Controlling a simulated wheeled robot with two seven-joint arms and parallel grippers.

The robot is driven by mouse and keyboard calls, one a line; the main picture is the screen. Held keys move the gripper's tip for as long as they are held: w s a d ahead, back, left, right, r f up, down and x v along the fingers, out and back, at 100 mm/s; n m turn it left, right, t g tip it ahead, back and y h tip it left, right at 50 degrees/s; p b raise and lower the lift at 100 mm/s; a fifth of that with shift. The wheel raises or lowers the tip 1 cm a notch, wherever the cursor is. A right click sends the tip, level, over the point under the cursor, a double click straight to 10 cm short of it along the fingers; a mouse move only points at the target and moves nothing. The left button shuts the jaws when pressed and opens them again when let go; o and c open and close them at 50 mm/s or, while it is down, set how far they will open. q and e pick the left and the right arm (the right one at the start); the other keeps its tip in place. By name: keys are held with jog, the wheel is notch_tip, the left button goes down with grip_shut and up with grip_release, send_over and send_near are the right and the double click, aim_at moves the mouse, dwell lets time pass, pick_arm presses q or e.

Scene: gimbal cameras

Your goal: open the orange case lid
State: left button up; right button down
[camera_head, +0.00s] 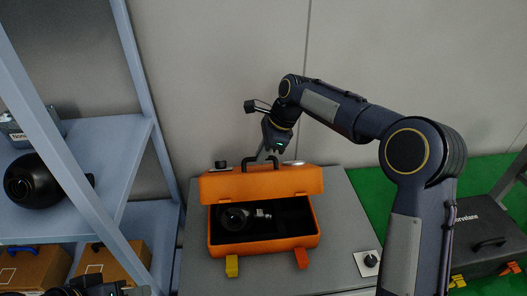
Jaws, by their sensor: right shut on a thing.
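The orange case (262,249) stands on a grey work surface. Its orange lid (262,184) is raised at the back, so the dark inside shows. A black camera-like object (236,217) lies inside at the left. The lid has a black handle (250,165) on top. My right gripper (269,153) comes down from above and is shut on the lid's handle; its fingertips partly hide the handle. A dark part at the bottom left edge may be my left arm, cut off by the frame; its jaws cannot be made out.
A blue-grey shelf (120,150) stands at the left with a round black object (36,181) and orange boxes. A white plate with a black knob (369,261) is at the right. A dark case (480,235) lies farther right.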

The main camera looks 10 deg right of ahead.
dwell(0.3)
pick_arm(q)
jog(key=shift+w+r, duration=0.1)
jog(key=shift+w, duration=0.05)
jog(key=c, duration=0.4)
jog(key=w+r+m, duration=0.2)
jog(key=w+m, duration=0.1)
jog(key=w+d+r+m, duration=0.1)
jog(key=w, duration=0.1)
jog(key=shift+w+r+m, duration=0.25)
jog(key=shift+m, duration=0.15)
grip_shut()
jog(key=w+d+r+m, duration=0.3)
jog(key=w+m, duration=0.2)
jog(key=w, duration=0.1)
jog(key=m+g+h, duration=0.1)
jog(key=m+h, duration=0.1)
jog(key=m, duration=0.9)
send_over(242, 173)
jog(key=s+a, duration=0.1)
jog(key=s, duration=0.4)
jog(key=f, duration=0.5)
jog(key=shift+w+f, duration=0.2)
jog(key=shift+f, duration=0.1)
jog(key=w, duration=0.2)
jog(key=w+d, duration=0.1)
jog(key=shift+w+f, duration=0.15)
jog(key=shift+f, duration=0.25)
jog(key=shift+w, duration=0.5)
